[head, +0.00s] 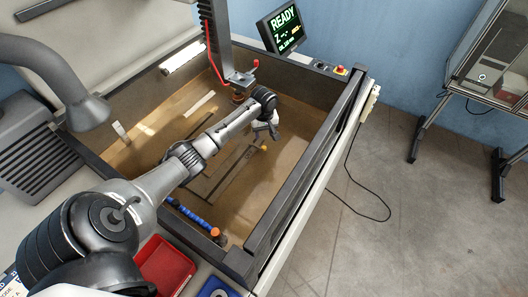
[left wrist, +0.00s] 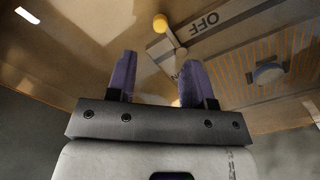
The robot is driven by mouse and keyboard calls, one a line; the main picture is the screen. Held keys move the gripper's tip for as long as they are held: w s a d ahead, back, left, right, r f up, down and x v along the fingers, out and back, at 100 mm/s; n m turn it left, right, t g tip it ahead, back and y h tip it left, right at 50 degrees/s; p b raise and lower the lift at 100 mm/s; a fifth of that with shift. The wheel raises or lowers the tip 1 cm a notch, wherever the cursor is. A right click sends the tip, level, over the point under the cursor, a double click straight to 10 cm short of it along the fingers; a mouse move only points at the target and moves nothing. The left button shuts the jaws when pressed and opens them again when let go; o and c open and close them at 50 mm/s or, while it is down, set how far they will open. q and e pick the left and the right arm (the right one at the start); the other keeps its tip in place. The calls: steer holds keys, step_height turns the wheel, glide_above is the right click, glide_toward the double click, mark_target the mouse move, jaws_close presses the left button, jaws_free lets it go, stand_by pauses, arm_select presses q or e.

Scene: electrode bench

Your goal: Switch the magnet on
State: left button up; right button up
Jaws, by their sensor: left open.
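The magnet is a long, flat grey bar (left wrist: 222,32) on the tank floor, with OFF printed on it. Part of another word shows nearer my fingers, mostly hidden. A short lever with a yellow knob (left wrist: 160,23) stands at the bar, its knob on the side near OFF. In the head view the yellow knob (head: 264,148) shows just below my left gripper (head: 273,132). In the left wrist view my left gripper (left wrist: 158,72) has its two fingers apart with nothing between them. The knob is beyond the fingertips, apart from them. My right gripper is not in view.
Tank walls (head: 318,155) surround the work area. The machine's vertical head (head: 238,78) with red parts hangs close behind my left gripper. A blue segmented hose (head: 192,216) lies at the tank's near side. A red tray (head: 165,266) stands outside. The screen (head: 283,27) reads READY.

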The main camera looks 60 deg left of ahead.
mark_target(264, 150)
arm_select(q)
step_height(264, 150, down, 12)
steer(key=shift+r+b, duration=0.25)
steer(key=shift+b, duration=0.55)
jaws_close()
